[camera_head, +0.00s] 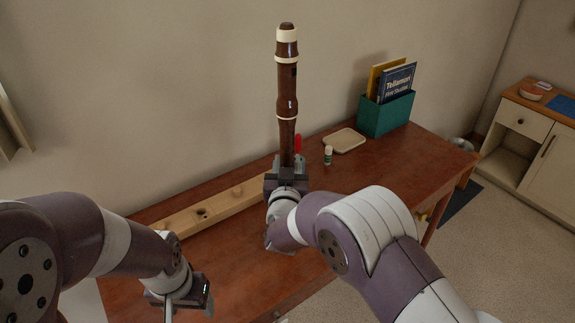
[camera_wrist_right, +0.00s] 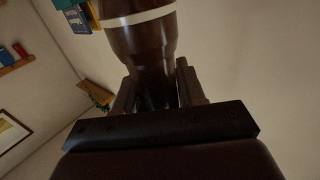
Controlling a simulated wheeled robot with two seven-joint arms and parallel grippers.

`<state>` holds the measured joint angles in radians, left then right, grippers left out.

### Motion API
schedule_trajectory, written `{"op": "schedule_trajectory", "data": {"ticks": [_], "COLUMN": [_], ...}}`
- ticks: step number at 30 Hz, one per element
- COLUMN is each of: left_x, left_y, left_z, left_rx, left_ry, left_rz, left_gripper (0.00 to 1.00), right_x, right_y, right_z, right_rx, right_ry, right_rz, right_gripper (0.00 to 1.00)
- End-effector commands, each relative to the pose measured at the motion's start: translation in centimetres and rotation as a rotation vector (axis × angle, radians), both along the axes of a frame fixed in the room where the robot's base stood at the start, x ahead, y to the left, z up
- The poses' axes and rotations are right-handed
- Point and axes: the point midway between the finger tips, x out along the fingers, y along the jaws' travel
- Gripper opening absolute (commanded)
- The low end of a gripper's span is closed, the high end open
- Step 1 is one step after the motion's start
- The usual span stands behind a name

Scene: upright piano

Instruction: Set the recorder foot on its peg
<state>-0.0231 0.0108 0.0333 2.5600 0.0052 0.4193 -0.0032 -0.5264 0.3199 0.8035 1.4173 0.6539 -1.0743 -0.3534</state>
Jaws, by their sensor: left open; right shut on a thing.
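A dark brown recorder (camera_head: 287,80) with cream rings stands nearly upright above the table in the head view. My right gripper (camera_head: 286,174) is shut on its lower part. In the right wrist view, the recorder's bulge and a cream ring (camera_wrist_right: 138,17) show above the gripper (camera_wrist_right: 155,95). I cannot tell where the foot joins the rest. A long pale wooden stand (camera_head: 217,207) lies along the back of the table, with a dark spot and a small knob-like peg (camera_head: 237,191).
The brown table (camera_head: 405,153) has a small white-capped bottle (camera_head: 328,155), a cream tray (camera_head: 345,140), a red object (camera_head: 298,143) and a teal box (camera_head: 388,115) of books. A cabinet (camera_head: 530,125) stands at the right. The table's right part is mostly clear.

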Motion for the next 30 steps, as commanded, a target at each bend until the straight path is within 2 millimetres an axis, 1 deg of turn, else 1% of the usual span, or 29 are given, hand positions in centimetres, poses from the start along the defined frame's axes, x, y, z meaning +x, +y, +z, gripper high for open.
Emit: {"op": "schedule_trajectory", "data": {"ticks": [24, 30], "left_x": [0.0, 0.0], "left_y": [0.0, 0.0], "left_z": [-1.7, -1.8], "left_rx": [0.000, 0.000], "left_ry": [0.000, 0.000], "left_rz": [0.000, 0.000], "left_gripper": [0.66, 0.66], "right_x": [0.0, 0.0], "right_y": [0.0, 0.0], "right_z": [-2.1, -2.3], "right_rx": [0.001, 0.001], "right_ry": [-0.001, -0.001], "right_rz": [0.000, 0.000], "right_gripper": [0.00, 0.00]}}
